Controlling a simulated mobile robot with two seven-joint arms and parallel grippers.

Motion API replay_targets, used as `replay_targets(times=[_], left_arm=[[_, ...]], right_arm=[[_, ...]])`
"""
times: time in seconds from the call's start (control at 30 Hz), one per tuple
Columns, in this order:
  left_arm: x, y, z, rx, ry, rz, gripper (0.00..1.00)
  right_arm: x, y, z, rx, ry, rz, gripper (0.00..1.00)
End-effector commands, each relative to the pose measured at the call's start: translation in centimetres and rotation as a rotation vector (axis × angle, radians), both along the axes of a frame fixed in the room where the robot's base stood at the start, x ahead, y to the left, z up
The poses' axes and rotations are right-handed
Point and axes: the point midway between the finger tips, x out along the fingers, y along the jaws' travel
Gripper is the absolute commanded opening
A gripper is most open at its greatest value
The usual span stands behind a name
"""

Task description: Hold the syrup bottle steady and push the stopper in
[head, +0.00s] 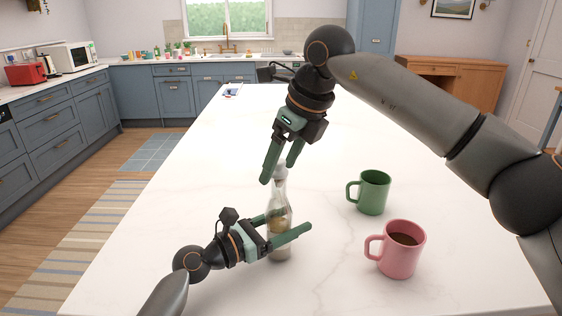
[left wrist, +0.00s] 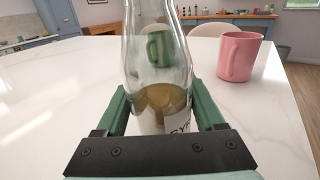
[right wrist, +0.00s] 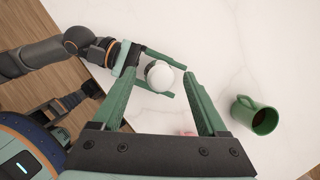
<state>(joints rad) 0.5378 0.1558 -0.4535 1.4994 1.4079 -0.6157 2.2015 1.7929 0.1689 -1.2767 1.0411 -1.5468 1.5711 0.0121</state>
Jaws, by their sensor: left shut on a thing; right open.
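The clear glass syrup bottle (head: 279,212) stands upright on the white counter with amber syrup low inside. It fills the middle of the left wrist view (left wrist: 155,60), where part of its label shows. My left gripper (head: 288,224) is shut around the bottle's body from the left. The pale stopper (head: 281,171) is at the bottle's top; in the right wrist view it is a white round top (right wrist: 159,76). How deep it sits is not clear. My right gripper (head: 278,174) is open, pointing down, its fingertips around or just above the stopper.
A green mug (head: 374,192) and a pink mug (head: 398,250) with dark contents stand to the right of the bottle. The counter (head: 200,170) is clear on the left and mostly clear behind. A small blue-and-white item (head: 232,90) lies at the far end.

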Motion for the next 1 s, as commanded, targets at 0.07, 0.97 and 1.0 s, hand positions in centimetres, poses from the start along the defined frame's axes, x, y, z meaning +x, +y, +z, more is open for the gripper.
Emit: replay_targets(times=[0.07, 0.97, 1.0], left_arm=[[0.0, 0.0, -0.1, 0.001, 0.001, 0.000, 0.00], [0.0, 0.0, -0.1, 0.001, 0.001, 0.000, 0.00], [0.0, 0.0, -0.1, 0.001, 0.001, 0.000, 0.00]], right_arm=[[0.0, 0.0, 0.0, 0.001, -0.001, 0.000, 0.76], [-2.9, -3.6, 11.0, 0.000, 0.000, 0.000, 0.76], [-2.9, -3.6, 11.1, 0.000, 0.000, 0.001, 0.76]])
